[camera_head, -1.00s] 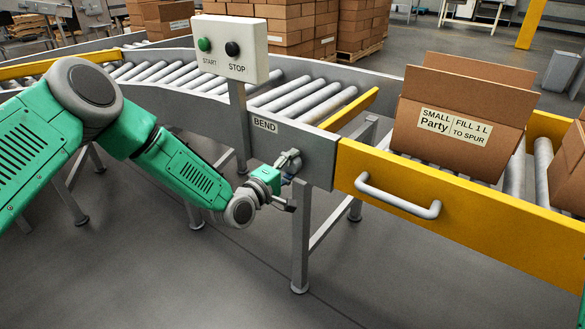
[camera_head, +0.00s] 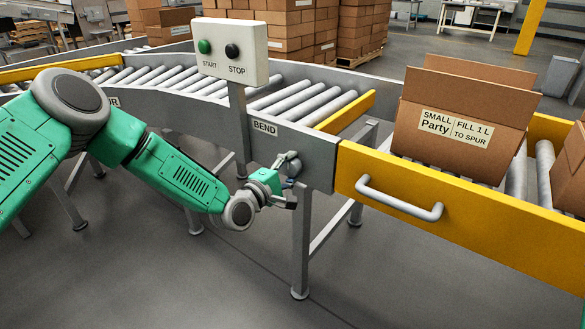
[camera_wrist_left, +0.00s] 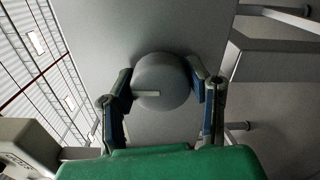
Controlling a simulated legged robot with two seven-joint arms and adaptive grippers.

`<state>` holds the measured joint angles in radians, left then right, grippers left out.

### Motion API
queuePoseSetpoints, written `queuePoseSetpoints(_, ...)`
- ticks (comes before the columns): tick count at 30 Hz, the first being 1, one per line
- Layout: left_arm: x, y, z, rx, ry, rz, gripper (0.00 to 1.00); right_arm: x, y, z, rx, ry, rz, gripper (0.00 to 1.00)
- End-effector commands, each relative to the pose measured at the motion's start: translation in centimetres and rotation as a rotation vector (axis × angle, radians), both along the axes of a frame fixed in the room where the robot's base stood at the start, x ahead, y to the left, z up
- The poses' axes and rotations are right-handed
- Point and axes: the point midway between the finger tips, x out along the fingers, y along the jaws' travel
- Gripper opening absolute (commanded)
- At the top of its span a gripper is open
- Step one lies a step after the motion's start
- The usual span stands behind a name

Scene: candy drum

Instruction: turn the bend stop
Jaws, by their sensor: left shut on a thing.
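The bend stop is a round grey knob (camera_head: 288,163) on the side plate of the conveyor, below the BEND label (camera_head: 264,127). In the left wrist view its round face (camera_wrist_left: 168,82) with a pale raised bar fills the space between the fingers. My left gripper (camera_head: 287,182) reaches it from the lower left and is shut on it, one finger on each side (camera_wrist_left: 163,88). In the head view the gripper hides part of the knob. My right gripper is not in view.
A control box (camera_head: 229,50) with START and STOP buttons stands on a post above the knob. At right, a yellow gate (camera_head: 470,235) has a grey handle (camera_head: 400,198). An open carton (camera_head: 455,127) stands on the rollers behind it. Conveyor legs (camera_head: 301,245) stand below.

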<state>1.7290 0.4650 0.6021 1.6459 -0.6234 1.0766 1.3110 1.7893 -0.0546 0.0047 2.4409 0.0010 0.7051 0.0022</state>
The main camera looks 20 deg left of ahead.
Motion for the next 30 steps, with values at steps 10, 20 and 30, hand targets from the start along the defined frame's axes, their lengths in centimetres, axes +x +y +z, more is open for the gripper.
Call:
queuePoseSetpoints(10, -0.2, 0.1, -0.4, 0.002, 0.008, 0.0, 0.65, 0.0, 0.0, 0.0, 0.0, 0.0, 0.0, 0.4)
queuePoseSetpoints(20, -3.6, 1.5, -0.4, 0.0, 0.01, 0.002, 0.65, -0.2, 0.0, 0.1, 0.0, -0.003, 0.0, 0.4)
queuePoseSetpoints(30, -9.9, 3.9, -0.5, -0.001, 0.012, 0.003, 0.65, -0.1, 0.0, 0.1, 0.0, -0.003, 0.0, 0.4)
